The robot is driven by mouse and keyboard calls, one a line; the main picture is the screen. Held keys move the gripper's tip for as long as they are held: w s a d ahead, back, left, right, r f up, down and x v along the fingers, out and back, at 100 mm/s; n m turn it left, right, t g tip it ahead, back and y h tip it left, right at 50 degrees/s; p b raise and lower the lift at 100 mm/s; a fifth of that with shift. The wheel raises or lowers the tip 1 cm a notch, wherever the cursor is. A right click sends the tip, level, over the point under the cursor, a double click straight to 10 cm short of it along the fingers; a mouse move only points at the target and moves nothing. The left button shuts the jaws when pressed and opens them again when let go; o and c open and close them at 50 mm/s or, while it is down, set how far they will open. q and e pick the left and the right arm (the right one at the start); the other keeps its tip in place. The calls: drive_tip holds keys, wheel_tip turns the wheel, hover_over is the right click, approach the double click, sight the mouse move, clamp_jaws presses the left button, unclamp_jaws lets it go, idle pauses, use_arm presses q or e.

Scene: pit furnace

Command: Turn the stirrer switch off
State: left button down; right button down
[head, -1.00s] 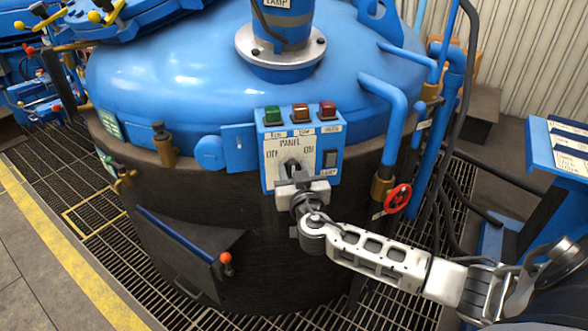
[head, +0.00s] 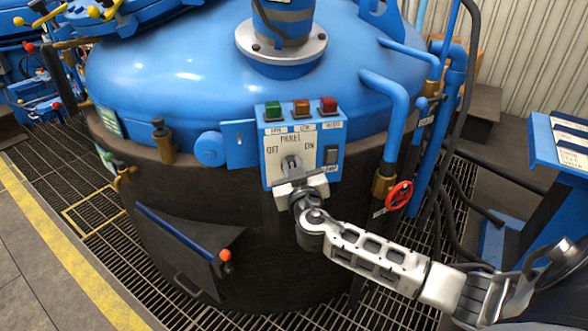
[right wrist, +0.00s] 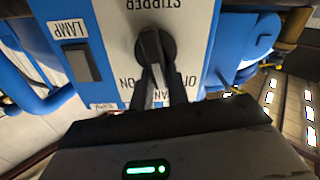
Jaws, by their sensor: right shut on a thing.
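The control panel (head: 303,147) is a blue box with a pale face on the dark side of the vessel. Its face reads OFF at the left and ON at the right, around the stirrer switch (right wrist: 153,45), a dark rotary knob with a lever. My right gripper (head: 290,168) is at the panel. In the right wrist view its two dark fingers (right wrist: 160,88) are shut on the switch's lever, one on each side. The fingers partly hide the lever and the labels near it, so its exact setting is unclear. My left gripper is in neither view.
Green (head: 273,111), orange (head: 301,108) and red (head: 329,105) lamps line the panel's top. A dark lamp rocker (right wrist: 81,62) is beside the stirrer switch. A red valve wheel (head: 398,196) and blue pipes (head: 392,110) stand to the right, close to my arm.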

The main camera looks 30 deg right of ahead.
drive_tip(key=shift+w+a+f+n+b, duration=0.1)
drive_tip(key=shift+a+n+b, duration=0.1)
drive_tip(key=shift+n, duration=0.9)
drive_tip(key=shift+w+a+f+n+b, duration=0.15)
drive_tip(key=shift+n+b, duration=0.1)
drive_tip(key=shift+n, duration=0.85)
drive_tip(key=shift+s+a+f+n+b, duration=0.1)
drive_tip(key=shift+a+n+b, duration=0.1)
drive_tip(key=shift+n, duration=0.9)
drive_tip(key=c, duration=1.4)
unclamp_jaws()
drive_tip(key=shift+o, duration=0.2)
drive_tip(key=b+v, duration=0.2)
drive_tip(key=v, duration=1.3)
drive_tip(key=shift+s, duration=0.4)
drive_tip(key=shift+a+f, duration=0.1)
